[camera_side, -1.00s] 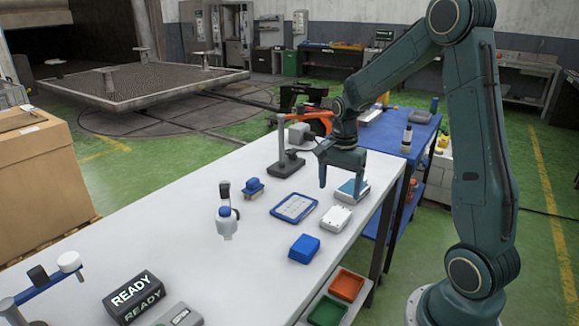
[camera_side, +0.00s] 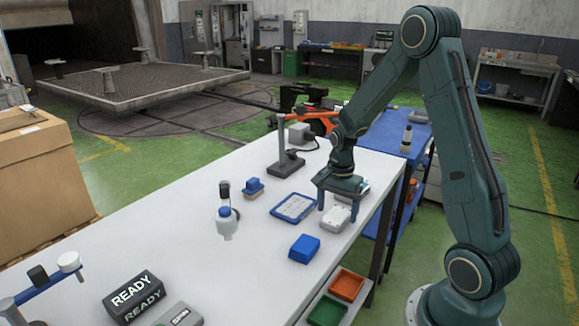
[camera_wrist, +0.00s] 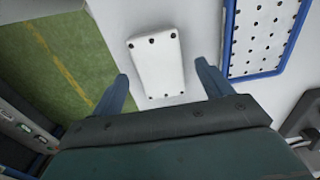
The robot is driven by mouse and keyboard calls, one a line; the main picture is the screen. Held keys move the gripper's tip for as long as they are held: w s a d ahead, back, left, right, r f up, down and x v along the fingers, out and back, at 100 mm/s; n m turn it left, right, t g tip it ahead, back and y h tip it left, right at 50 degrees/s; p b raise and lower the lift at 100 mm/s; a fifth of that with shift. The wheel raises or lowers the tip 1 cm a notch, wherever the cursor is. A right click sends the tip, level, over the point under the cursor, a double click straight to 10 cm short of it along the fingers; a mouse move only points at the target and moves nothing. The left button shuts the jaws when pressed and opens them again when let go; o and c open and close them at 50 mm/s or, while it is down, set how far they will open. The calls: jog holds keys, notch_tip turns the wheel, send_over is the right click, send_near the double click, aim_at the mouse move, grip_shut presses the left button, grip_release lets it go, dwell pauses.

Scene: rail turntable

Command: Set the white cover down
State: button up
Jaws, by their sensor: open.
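The white cover (camera_side: 335,218) lies flat on the white table. In the wrist view the cover (camera_wrist: 157,68) is a pale oblong plate with dark screw dots near its corners. My gripper (camera_side: 338,207) is open, low over the cover's far end. In the wrist view my gripper's fingertips (camera_wrist: 162,80) are on either side of the cover, with a gap on both sides. I cannot tell the exact height of the fingertips above the table.
A blue-framed tray (camera_side: 293,207) with dotted white inside lies left of the cover. A blue box (camera_side: 304,248) stands in front. A blue-topped white unit behind is mostly hidden by my gripper. The table edge is close on the right.

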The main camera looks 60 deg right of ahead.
aim_at(336, 215)
jog(key=shift+f, duration=0.6)
jog(key=c, duration=1.4)
jog(key=shift+o, duration=0.2)
jog(key=shift+r, duration=0.2)
notch_tip(336, 215, up, 20)
jog(key=shift+f, duration=0.15)
